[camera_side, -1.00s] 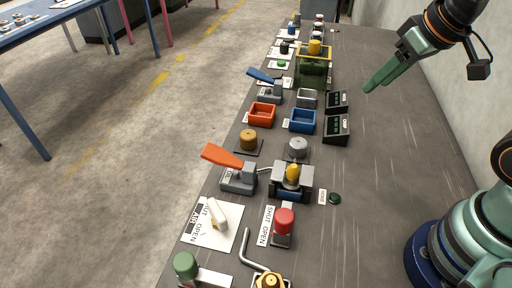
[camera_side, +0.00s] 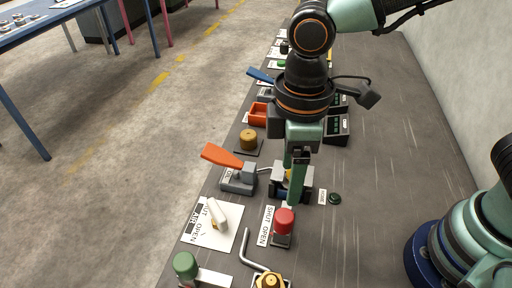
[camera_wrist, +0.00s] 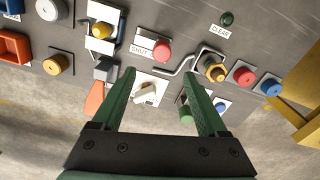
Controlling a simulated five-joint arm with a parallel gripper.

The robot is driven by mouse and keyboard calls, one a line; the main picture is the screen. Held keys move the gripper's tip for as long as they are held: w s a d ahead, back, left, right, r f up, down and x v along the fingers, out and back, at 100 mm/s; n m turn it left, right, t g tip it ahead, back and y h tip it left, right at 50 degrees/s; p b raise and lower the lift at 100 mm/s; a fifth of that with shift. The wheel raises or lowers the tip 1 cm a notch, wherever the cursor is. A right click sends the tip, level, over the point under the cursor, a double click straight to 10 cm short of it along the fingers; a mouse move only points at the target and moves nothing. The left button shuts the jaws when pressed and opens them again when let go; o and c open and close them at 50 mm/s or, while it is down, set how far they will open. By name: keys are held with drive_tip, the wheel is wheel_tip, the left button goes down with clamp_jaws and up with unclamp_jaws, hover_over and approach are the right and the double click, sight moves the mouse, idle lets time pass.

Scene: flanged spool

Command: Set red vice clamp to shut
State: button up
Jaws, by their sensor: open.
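A clamp with an orange-red lever (camera_side: 222,156) stands on a grey base, its lever tilted up to the left; its small label is hard to read. Its rod points at a metal holder (camera_side: 306,184) with a yellow-topped part, partly hidden by my fingers. In the wrist view the lever (camera_wrist: 95,98) lies left of my left finger. A red knob (camera_side: 285,222) stands beside a card reading SHUT and OPEN; it also shows in the wrist view (camera_wrist: 162,50). My gripper (camera_side: 291,190) points down, open and empty, over the holder and knob area; its fingers (camera_wrist: 158,75) are wide apart.
A green knob (camera_side: 185,265) and a bent rod with a brass nut (camera_side: 270,281) are at the front. An orange bin (camera_side: 259,114) stands behind.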

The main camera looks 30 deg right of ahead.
sight(284, 215)
wheel_tip(284, 215, down, 12)
drive_tip(key=shift+s+a+f, duration=0.1)
drive_tip(key=shift+s+a, duration=0.05)
idle(0.4)
clamp_jaws()
idle(1.4)
